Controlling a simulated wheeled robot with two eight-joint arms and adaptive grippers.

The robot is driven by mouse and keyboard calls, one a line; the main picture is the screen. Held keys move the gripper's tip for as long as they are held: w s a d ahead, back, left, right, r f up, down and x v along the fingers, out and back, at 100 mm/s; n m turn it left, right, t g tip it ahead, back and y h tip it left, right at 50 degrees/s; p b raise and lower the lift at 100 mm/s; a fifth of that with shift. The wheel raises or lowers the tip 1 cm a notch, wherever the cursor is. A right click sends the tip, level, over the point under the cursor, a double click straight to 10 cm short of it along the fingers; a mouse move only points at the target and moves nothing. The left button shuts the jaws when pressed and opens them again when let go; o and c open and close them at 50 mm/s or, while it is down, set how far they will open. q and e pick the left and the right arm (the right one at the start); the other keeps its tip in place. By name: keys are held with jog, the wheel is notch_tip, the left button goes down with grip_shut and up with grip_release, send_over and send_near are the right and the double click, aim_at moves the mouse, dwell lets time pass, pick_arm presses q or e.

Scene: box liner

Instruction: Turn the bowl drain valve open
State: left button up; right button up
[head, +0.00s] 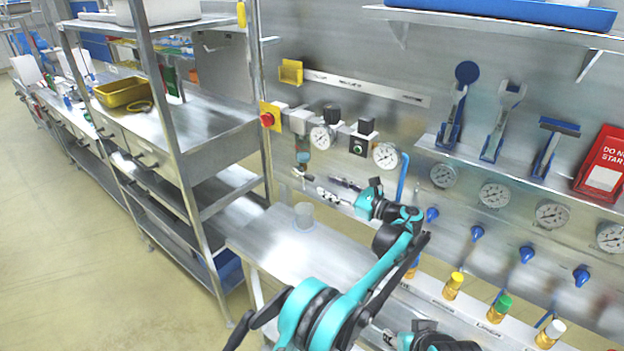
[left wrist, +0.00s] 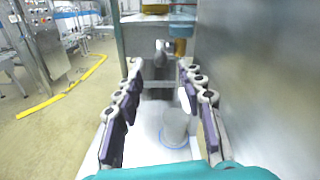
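The small metal valve that looks like the drain valve (head: 303,174) sits under a teal-topped fitting on the back panel, left of my left gripper, in the head view. A grey metal piece (left wrist: 161,47) that may be this valve shows beyond the fingers in the left wrist view. My left gripper (head: 335,190) points left toward the valve, with a gap between. In the left wrist view its two fingers (left wrist: 160,112) are spread, with nothing gripped. The valve's handle position is too small to tell.
A clear cup (head: 304,216) stands on the steel bench (head: 275,243) below the valve; it also shows in the left wrist view (left wrist: 175,127). Gauges (head: 386,155) and a red button (head: 267,119) are above. A rack post (head: 262,100) stands left. Coloured taps line the right.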

aim_at(312, 181)
pick_arm(q)
jog(key=b+x, duration=0.1)
jog(key=x, duration=0.6)
jog(key=shift+w+a, duration=0.2)
jog(key=shift+w, duration=0.05)
grip_shut()
